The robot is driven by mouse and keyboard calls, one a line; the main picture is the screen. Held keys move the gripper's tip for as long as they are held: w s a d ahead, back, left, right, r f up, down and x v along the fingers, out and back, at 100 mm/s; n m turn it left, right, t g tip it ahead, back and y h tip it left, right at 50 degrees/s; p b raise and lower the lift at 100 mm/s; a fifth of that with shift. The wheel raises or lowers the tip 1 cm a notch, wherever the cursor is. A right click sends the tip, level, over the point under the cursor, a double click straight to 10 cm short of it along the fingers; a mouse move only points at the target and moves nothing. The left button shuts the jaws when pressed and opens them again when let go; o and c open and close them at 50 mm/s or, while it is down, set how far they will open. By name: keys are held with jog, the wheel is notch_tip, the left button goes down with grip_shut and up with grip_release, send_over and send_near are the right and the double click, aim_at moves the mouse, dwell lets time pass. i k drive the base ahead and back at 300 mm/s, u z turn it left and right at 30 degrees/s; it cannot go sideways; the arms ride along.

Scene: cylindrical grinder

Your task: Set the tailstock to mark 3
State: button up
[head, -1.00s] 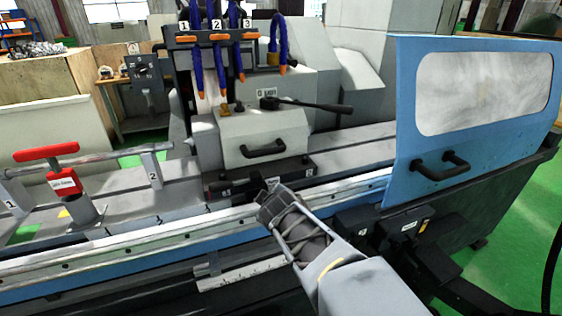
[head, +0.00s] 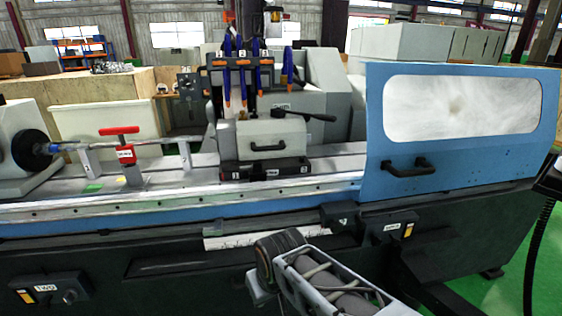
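The grey block that looks like the tailstock (head: 240,135) stands on the machine bed in the middle of the head view. It has a black front handle (head: 268,148) and a black lever (head: 308,116) on top. Its black base (head: 290,167) carries small white number labels, too small to read surely. My gripper (head: 262,262) is in front of the machine, below and apart from the tailstock, in front of the dark lower body. It shows from behind, so its fingers and whether it is open are hidden.
A blue guard with a window (head: 400,140) closes off the right of the bed. A red-handled stand (head: 122,150) and a shaft are at the left. Hoses (head: 228,72) hang above the tailstock. Small control boxes (head: 50,290) project from the front.

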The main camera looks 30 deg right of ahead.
aim_at(262, 142)
jog(key=z, duration=0.2)
jog(key=k, duration=0.35)
jog(key=u, duration=0.9)
jog(key=i, duration=0.9)
jog(key=z, duration=0.7)
jog(key=i, duration=0.65)
jog(key=z, duration=0.8)
